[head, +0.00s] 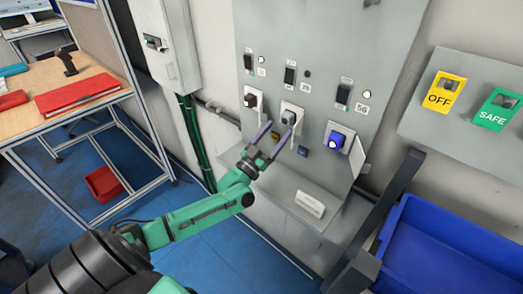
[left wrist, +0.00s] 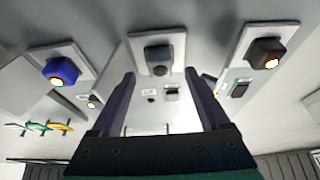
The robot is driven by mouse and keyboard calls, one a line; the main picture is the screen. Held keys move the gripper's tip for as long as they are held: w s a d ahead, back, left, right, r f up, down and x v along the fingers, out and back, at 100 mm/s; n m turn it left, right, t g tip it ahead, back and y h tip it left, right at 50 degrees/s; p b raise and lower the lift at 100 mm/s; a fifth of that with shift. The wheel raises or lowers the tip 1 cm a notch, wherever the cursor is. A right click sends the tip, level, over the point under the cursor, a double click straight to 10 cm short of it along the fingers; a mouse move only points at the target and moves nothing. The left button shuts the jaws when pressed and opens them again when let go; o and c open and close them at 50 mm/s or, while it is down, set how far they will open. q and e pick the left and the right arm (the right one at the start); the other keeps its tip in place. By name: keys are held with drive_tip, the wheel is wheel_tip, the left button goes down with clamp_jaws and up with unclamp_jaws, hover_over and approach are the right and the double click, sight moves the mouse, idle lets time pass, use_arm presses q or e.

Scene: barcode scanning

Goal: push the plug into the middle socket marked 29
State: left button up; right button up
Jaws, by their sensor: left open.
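The grey panel (head: 315,60) carries three white-framed socket places in a row. The middle one holds a grey plug (head: 289,118), which also shows as a dark block in the left wrist view (left wrist: 158,58). I cannot tell how deep it sits, and I cannot read a 29 beside it. My left gripper (head: 279,128) is open and faces the middle place from below. In the left wrist view its fingers (left wrist: 160,73) stand on either side of the grey plug, with nothing visibly gripped; contact cannot be told. My right gripper is not in view.
A dark plug (head: 250,100) sits left of the middle and a blue plug (head: 336,138) right of it. A small ledge (head: 310,203) juts out below. A blue bin (head: 450,245) stands at lower right, a workbench (head: 95,70) at left.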

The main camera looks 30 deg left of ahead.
use_arm(q)
drive_tip(key=b+v, duration=0.1)
drive_tip(key=v, duration=0.9)
drive_tip(key=shift+s, duration=0.4)
drive_tip(key=shift+f, duration=0.2)
drive_tip(key=s+a+f+g+y, duration=0.1)
drive_tip(key=s+f+g, duration=0.3)
drive_tip(key=f, duration=0.8)
drive_tip(key=s+a+f+g+y, duration=0.1)
drive_tip(key=s+f+g, duration=0.25)
drive_tip(key=f, duration=0.75)
drive_tip(key=s+a+f+g+y, duration=0.1)
drive_tip(key=s+f+g, duration=0.25)
drive_tip(key=f, duration=0.85)
drive_tip(key=s+d+f+g, duration=0.2)
drive_tip(key=s+f, duration=0.3)
drive_tip(key=s, duration=0.3)
drive_tip(key=s+d+f+g, duration=0.3)
drive_tip(key=s+f+g, duration=0.2)
drive_tip(key=s, duration=0.4)
drive_tip(key=s+d+f+g, duration=0.3)
drive_tip(key=s+f, duration=0.3)
drive_tip(key=s, duration=0.2)
drive_tip(key=shift+s+m, duration=0.35)
drive_tip(key=shift+m, duration=0.05)
drive_tip(key=shift+f, duration=0.15)
